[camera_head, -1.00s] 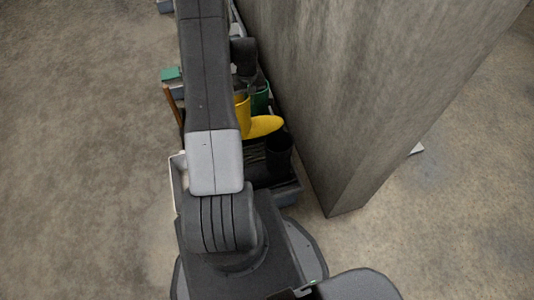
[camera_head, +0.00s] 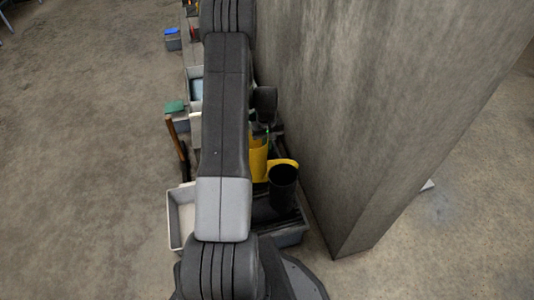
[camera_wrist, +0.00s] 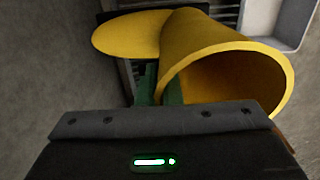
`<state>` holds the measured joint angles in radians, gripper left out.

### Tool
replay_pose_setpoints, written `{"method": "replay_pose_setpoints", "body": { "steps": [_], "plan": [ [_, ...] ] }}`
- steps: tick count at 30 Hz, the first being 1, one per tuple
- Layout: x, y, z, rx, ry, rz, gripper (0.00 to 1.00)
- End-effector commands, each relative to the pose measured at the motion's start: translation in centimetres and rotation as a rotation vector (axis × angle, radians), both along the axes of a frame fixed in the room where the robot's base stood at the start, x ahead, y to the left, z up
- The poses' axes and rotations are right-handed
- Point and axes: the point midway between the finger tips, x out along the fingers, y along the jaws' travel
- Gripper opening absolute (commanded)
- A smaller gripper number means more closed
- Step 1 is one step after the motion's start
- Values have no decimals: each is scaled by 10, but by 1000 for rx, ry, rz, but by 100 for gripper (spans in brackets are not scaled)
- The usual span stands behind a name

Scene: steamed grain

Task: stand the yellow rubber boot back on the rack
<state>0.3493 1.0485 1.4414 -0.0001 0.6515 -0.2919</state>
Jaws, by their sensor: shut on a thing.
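The yellow rubber boot (camera_head: 258,162) shows in the head view beside my arm, its toe to the right, partly hidden by the arm. In the wrist view the yellow boot (camera_wrist: 215,50) is close in front of my gripper (camera_wrist: 158,88), its open top facing the camera and its toe to the left. The dark rack (camera_head: 292,232) lies low along the wall, mostly hidden by my arm.
A tall concrete wall (camera_head: 350,110) rises close on the right.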

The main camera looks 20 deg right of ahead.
Motion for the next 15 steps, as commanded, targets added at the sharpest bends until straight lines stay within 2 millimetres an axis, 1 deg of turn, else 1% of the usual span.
{"method": "replay_pose_setpoints", "body": {
  "steps": [7,9,15],
  "plan": [
    [0,0,-32,0,0,0,0],
    [0,0,-35,0,0,0,0],
    [0,0,-34,-1,-1,0,0]
  ]
}}
